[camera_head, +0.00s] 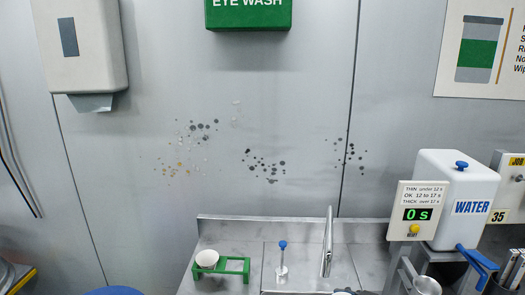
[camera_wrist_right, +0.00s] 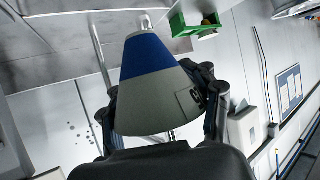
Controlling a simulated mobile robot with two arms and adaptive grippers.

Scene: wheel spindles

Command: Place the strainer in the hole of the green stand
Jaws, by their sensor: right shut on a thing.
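The green stand (camera_head: 236,265) is on the steel counter at the left of the sink in the head view. A white cup-like thing (camera_head: 206,258) sits at its left end; the right part looks open. The stand also shows at the top of the right wrist view (camera_wrist_right: 181,27). My right gripper (camera_wrist_right: 163,97) is shut on a cone with a blue narrow part and a pale wide part, which looks like the strainer (camera_wrist_right: 150,95). One finger is on each side; the narrow end points away. I cannot make out this gripper in the head view. My left gripper is not in view.
A blue-topped rod (camera_head: 282,258) and the faucet (camera_head: 328,243) rise by the sink. At the right are a timer (camera_head: 416,210) reading 0 s, a white water container (camera_head: 457,195) and a blue-handled item (camera_head: 475,262). The wall behind has paint spots.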

